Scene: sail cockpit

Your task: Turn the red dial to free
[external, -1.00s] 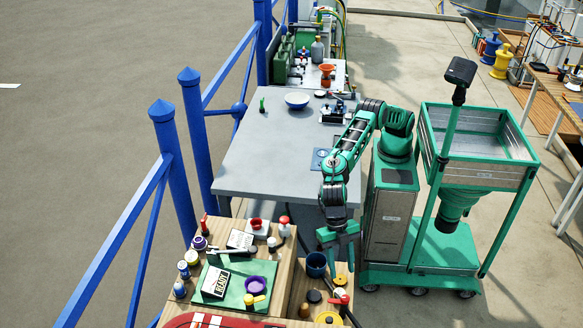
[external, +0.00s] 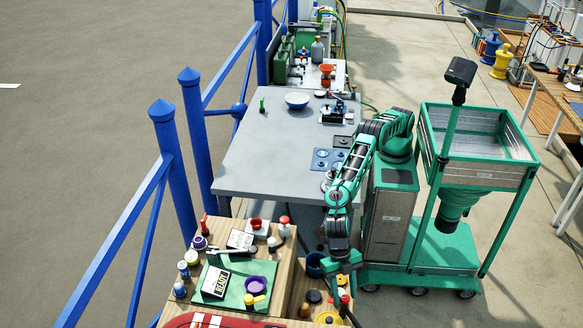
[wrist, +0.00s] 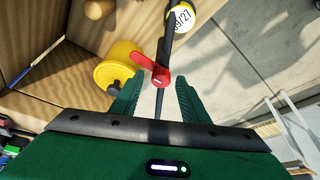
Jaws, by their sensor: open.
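A red dial with a pointed handle (wrist: 150,70) shows in the wrist view, between the fingers of my gripper (wrist: 158,88). The fingers stand apart, one on each side of it, and I see no clear contact. A yellow cylinder (wrist: 114,66) sits just left of the red part. In the external view, my gripper (external: 345,268) points down over the small wooden stand at the front, and a red part (external: 344,299) shows just below it. I cannot read any marking for free.
A wooden bench (external: 208,233) left of my gripper holds a green board, a READY sign, a purple bowl and several small items. A grey table (external: 240,165) stands behind. A round label (wrist: 181,17) and a dark rod show close beyond the red part in the wrist view.

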